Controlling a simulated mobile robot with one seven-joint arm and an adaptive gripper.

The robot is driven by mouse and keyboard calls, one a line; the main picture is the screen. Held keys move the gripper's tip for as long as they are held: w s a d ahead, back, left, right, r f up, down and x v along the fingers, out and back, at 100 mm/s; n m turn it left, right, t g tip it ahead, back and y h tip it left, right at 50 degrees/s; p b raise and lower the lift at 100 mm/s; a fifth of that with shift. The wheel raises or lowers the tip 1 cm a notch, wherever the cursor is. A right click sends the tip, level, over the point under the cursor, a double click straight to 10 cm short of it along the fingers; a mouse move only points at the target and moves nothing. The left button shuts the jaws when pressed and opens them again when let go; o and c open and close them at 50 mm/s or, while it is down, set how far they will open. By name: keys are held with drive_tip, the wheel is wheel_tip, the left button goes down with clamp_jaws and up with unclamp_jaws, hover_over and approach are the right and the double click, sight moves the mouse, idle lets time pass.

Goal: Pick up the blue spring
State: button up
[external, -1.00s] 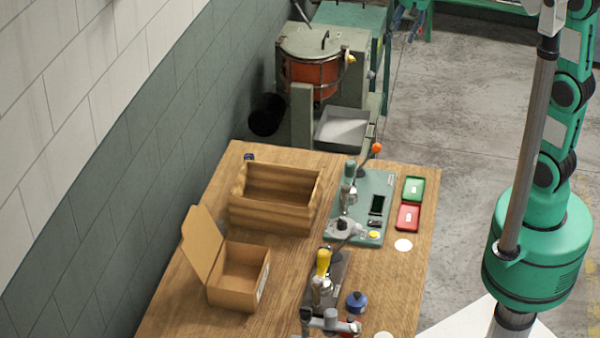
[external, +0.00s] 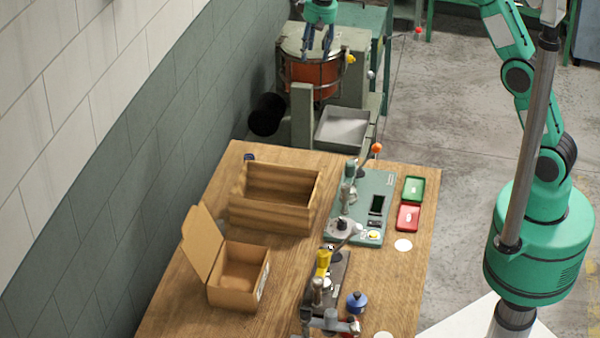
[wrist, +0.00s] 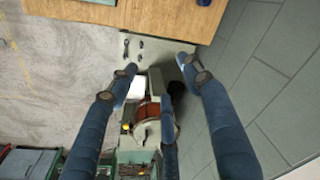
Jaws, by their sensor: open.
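A small dark blue coil-like thing (external: 249,157), probably the blue spring, lies at the far left corner of the wooden table (external: 200,275) in the external view. In the wrist view a dark blue thing (wrist: 204,2) shows at the top edge on the wood, partly cut off. My gripper (external: 317,54) hangs over the orange drum machine beyond the table's far edge, apart from the spring. Its blue fingers (wrist: 157,68) are spread wide in the wrist view, with nothing between them.
A wooden crate (external: 270,215) and an open cardboard box (external: 235,290) stand on the table. A green press (external: 365,215), green tray (external: 414,189) and red tray (external: 408,217) sit at the right. The orange drum (external: 312,80) is beneath my gripper. The wall is close on the left.

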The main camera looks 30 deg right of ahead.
drive_tip(key=w+a+f+g+p, duration=0.1)
drive_tip(key=w+a+f, duration=0.3)
drive_tip(key=a+f, duration=0.75)
drive_tip(key=p, duration=0.1)
hover_over(250, 156)
wheel_tip(250, 156, down, 11)
drive_tip(key=shift+w+f+n+g+h, duration=0.1)
drive_tip(key=shift+w+n+g+h, duration=0.1)
drive_tip(key=shift+n+g+h, duration=0.15)
drive_tip(key=shift+f, duration=0.1)
drive_tip(key=shift+f, duration=4.2)
drive_tip(key=shift+s+f, duration=0.15)
drive_tip(key=shift+f, duration=2.45)
